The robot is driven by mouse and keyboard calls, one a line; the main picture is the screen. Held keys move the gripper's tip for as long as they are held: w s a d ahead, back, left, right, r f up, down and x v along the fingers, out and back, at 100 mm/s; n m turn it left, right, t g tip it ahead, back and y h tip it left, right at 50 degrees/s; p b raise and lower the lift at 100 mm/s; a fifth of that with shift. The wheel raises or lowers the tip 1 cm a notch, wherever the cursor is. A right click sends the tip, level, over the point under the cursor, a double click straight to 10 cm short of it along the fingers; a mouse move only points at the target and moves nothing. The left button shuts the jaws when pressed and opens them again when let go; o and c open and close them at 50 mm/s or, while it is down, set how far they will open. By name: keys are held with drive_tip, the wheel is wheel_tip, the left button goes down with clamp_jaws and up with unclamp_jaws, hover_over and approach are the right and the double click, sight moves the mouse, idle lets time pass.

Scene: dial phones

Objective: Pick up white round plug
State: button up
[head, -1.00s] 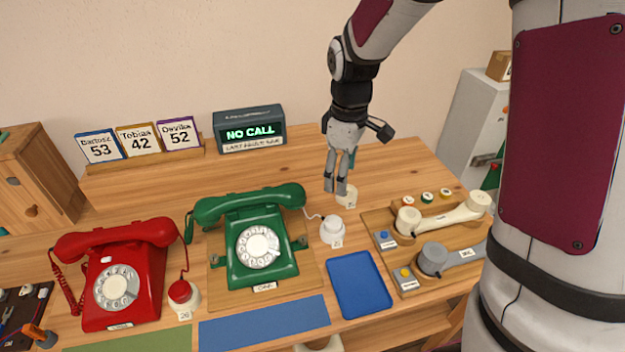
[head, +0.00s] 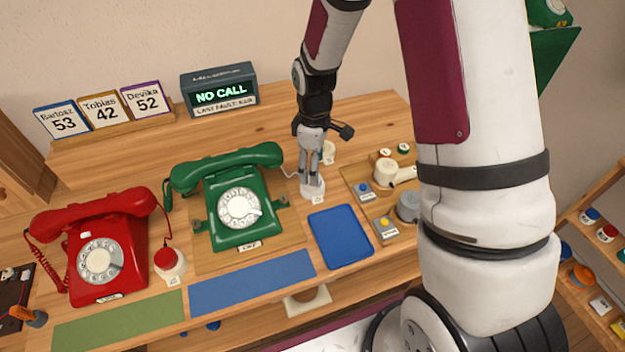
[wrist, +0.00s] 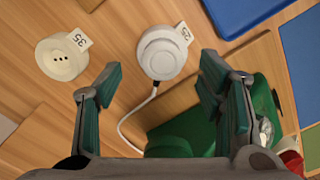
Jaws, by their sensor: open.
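The white round plug (wrist: 163,52) sits on a white round base with a small number tag in the wrist view. A white cord runs from it toward the green phone (wrist: 195,130). In the head view the plug (head: 311,190) stands right of the green phone (head: 238,208), partly hidden by my fingers. My gripper (head: 315,175) points down over it, open and empty. In the wrist view the plug lies between and just beyond the spread fingertips of my gripper (wrist: 160,75). I cannot tell whether the fingers touch it.
A blue tray (head: 340,237) lies in front. A red phone (head: 100,245) stands left.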

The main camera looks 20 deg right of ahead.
drive_tip(key=shift+a+f, duration=0.2)
drive_tip(key=shift+f, duration=1.65)
drive_tip(key=c, duration=1.1)
drive_tip(key=shift+r, duration=0.15)
